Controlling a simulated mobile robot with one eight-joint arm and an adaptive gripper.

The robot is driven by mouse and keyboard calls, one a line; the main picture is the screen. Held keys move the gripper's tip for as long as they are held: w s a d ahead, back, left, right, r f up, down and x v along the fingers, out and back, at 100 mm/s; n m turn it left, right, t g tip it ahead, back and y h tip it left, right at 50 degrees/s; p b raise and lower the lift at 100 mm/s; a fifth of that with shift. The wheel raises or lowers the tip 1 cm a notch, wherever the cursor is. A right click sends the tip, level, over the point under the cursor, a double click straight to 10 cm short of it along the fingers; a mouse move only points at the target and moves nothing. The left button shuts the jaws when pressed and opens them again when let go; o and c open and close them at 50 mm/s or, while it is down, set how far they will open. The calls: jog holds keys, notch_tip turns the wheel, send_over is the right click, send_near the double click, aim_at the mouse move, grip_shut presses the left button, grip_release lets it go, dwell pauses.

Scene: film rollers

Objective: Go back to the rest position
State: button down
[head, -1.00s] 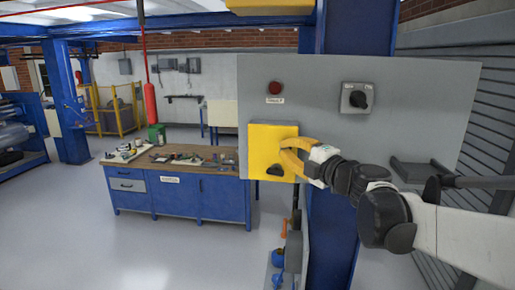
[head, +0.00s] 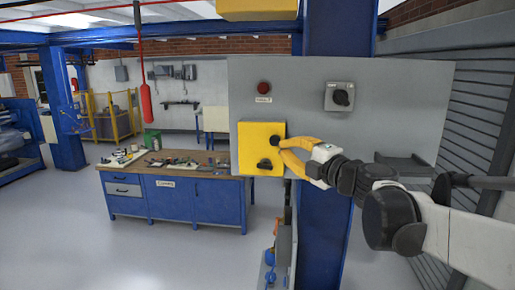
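My gripper (head: 278,158), with yellow fingers, is at the right side of a yellow box (head: 261,135) on a grey panel (head: 390,120). The fingers are apart, and nothing shows between them. The upper fingertip is close to a black knob (head: 275,141) on the box; I cannot tell whether they touch. A second black knob (head: 264,164) sits lower on the box. My arm reaches in from the right edge of the picture.
The panel also bears a red button (head: 264,88) and a rotary switch (head: 340,96). A blue workbench (head: 190,198) with tools on top stands behind at left. A blue column (head: 322,225) rises behind the panel. The grey floor (head: 60,235) at left is clear.

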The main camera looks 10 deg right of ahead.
jog(key=s+d+f+m+b, duration=0.1)
jog(key=s+d+f+b, duration=0.15)
jog(key=s, duration=0.25)
jog(key=s+d+f+m+h+b, duration=0.25)
jog(key=f+m+h+b, duration=0.2)
jog(key=f+b, duration=0.3)
jog(key=s+d+f+m+h+b, duration=0.1)
jog(key=d+f+m+h+b, duration=0.2)
jog(key=f+m+b, duration=0.45)
jog(key=s+d+f+m+h+b, duration=0.2)
jog(key=f+m+h+b, duration=0.3)
jog(key=f, duration=0.4)
jog(key=s+a+f+m+g+y+b, duration=0.1)
jog(key=s+a+f+g+b, duration=0.2)
jog(key=f, duration=0.9)
jog(key=s+a+f+m+g+y+b, duration=0.2)
jog(key=s+f+b, duration=0.5)
jog(key=f, duration=0.6)
jog(key=s+a+f+m+g+y+b, duration=0.1)
jog(key=s+a+f+g+b, duration=0.3)
jog(key=f, duration=0.9)
jog(key=shift+s+a+f+m+g+y+b, duration=0.15)
jog(key=shift+s+a+m+g+y+b, duration=0.2)
jog(key=shift+s+a+y+b, duration=0.5)
jog(key=shift+w+a, duration=0.15)
jog(key=shift+w, duration=0.05)
